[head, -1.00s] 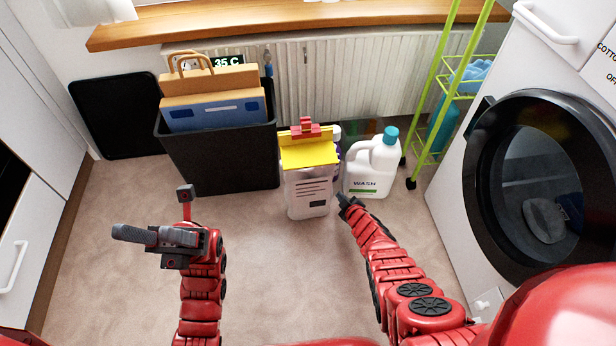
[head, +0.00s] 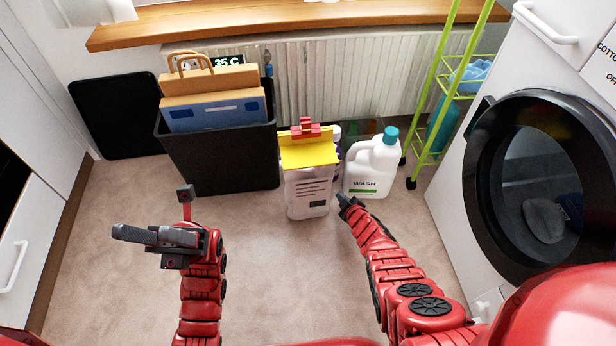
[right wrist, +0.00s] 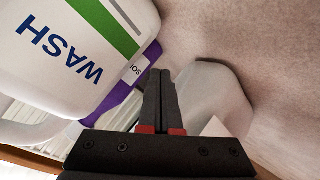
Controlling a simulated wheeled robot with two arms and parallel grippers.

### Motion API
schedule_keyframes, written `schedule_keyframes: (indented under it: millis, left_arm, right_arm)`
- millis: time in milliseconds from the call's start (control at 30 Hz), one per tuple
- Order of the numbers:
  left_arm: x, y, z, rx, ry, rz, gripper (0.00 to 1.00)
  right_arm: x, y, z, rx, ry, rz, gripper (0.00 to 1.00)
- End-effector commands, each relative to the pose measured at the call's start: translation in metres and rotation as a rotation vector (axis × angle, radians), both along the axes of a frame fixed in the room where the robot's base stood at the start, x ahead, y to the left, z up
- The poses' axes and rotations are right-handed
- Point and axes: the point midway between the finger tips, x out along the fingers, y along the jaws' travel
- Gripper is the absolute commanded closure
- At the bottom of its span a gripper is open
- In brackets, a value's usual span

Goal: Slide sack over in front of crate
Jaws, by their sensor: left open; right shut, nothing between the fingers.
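The sack (head: 307,190) is a pale bag with a yellow top and a red clip. In the right wrist view the shut fingers (right wrist: 160,77) are beside a pale surface that looks like the sack (right wrist: 215,90). My left gripper (head: 150,238) is open and empty, above the floor in front of the crate.
A white WASH jug (head: 371,168) stands close right of the sack, with a purple bottle (right wrist: 118,95) partly hidden behind. A green trolley (head: 440,105) and the washer (head: 540,190) are at the right. The floor (head: 270,260) in front of the crate is clear.

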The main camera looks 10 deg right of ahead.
Motion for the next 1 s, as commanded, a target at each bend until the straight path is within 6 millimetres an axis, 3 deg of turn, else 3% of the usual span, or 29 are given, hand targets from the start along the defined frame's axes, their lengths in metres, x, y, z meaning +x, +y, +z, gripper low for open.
schedule_keyframes:
  millis: [467, 1000]
  left_arm:
    - [0.0, 0.0, 0.0, 0.0, 0.0, 0.0, 0.5]
    - [0.0, 0.0, 0.0, 0.0, 0.0, 0.0, 0.5]
  right_arm:
    - [0.0, 0.001, 0.0, 0.0, 0.0, 0.0, 1.0]
    - [0.0, 0.022, 0.0, 0.0, -0.001, 0.002, 1.0]
